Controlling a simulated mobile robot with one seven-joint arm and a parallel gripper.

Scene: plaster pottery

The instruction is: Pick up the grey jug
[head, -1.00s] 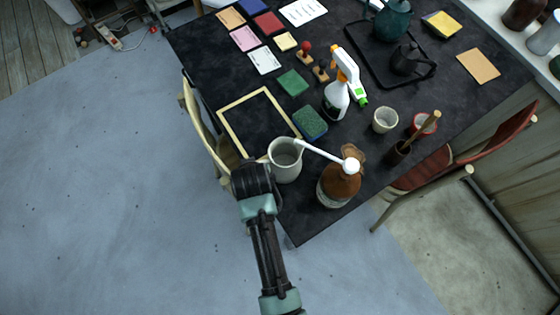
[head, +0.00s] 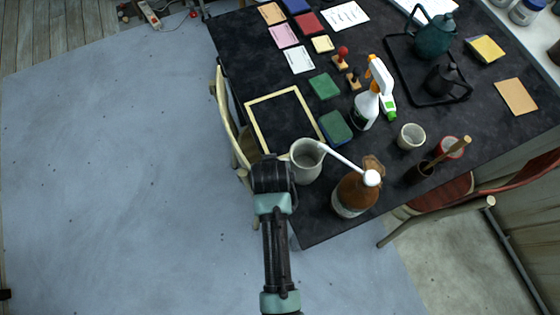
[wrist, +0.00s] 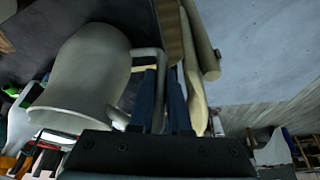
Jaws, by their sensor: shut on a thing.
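The grey jug (head: 307,168) is upright at the near left edge of the dark table. In the wrist view the jug (wrist: 88,75) fills the left side, upside down in the picture, with its handle (wrist: 150,55) toward my fingers. My gripper (wrist: 162,78) is shut on the jug's handle, one finger on each side. In the head view my wrist hides the fingers and the handle. I cannot tell whether the jug's base touches the table.
A brown bottle (head: 352,196) with a long white spout stands close right of the jug, the spout tip near its rim. A wooden frame (head: 262,127) and green sponge (head: 336,127) lie behind. A chair (head: 228,115) stands at the left table edge.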

